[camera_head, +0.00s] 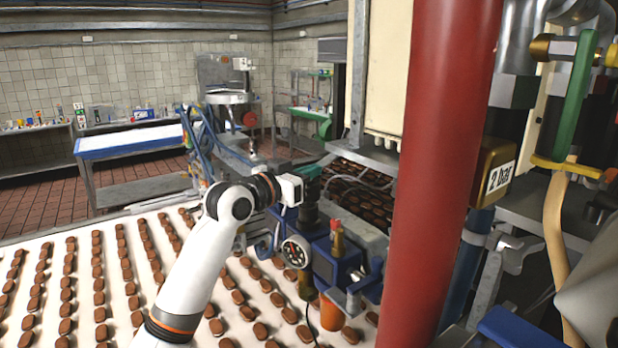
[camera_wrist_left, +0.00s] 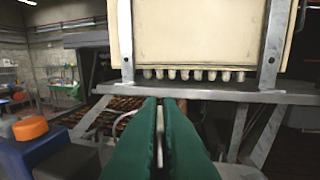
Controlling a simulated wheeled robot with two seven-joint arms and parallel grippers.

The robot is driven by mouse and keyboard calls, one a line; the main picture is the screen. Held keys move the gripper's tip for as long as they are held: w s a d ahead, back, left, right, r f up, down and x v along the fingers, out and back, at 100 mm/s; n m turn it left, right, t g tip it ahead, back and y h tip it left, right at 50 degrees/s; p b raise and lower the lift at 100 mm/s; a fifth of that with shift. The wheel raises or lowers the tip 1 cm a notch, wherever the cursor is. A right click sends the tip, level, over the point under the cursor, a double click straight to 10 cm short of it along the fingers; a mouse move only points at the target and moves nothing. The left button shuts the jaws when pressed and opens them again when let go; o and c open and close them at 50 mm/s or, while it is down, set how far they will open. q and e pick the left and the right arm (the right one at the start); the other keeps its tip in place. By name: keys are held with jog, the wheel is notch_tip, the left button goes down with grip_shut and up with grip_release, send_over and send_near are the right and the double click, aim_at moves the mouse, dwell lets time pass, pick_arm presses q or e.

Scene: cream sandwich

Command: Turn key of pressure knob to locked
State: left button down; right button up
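My left gripper (camera_head: 322,166) is at the machine in the middle of the head view, at the end of my white arm. Its green fingers (camera_wrist_left: 160,112) lie close together in the left wrist view with a narrow pale slit between them; I see no object clearly held. A round pressure gauge (camera_head: 296,252) is below the gripper. A small red and yellow part (camera_head: 337,240) stands on a blue block to its right. The left wrist view shows an orange cap (camera_wrist_left: 30,128) on a blue block, left of the fingers. I cannot make out the key or its position. My right gripper is not in view.
A thick red post (camera_head: 437,170) stands right of the gripper. A cream cabinet (camera_head: 389,65) is behind; it also fills the top of the left wrist view (camera_wrist_left: 198,32). Rows of biscuits lie on a white belt (camera_head: 55,262).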

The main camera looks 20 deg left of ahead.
pick_arm(q)
jog(key=m+g+h+b, duration=0.1)
jog(key=h, duration=0.1)
jog(key=m+g+h+b, duration=0.1)
jog(key=m+h+b, duration=0.1)
jog(key=shift+a+f+g, duration=0.1)
jog(key=shift+a+g, duration=0.05)
jog(key=shift+g, duration=0.25)
jog(key=shift+m+g+h+b, duration=1.35)
jog(key=shift+m+g+h, duration=0.15)
jog(key=shift+g+h, duration=0.15)
jog(key=shift+g, duration=0.25)
jog(key=c, duration=1.6)
grip_release()
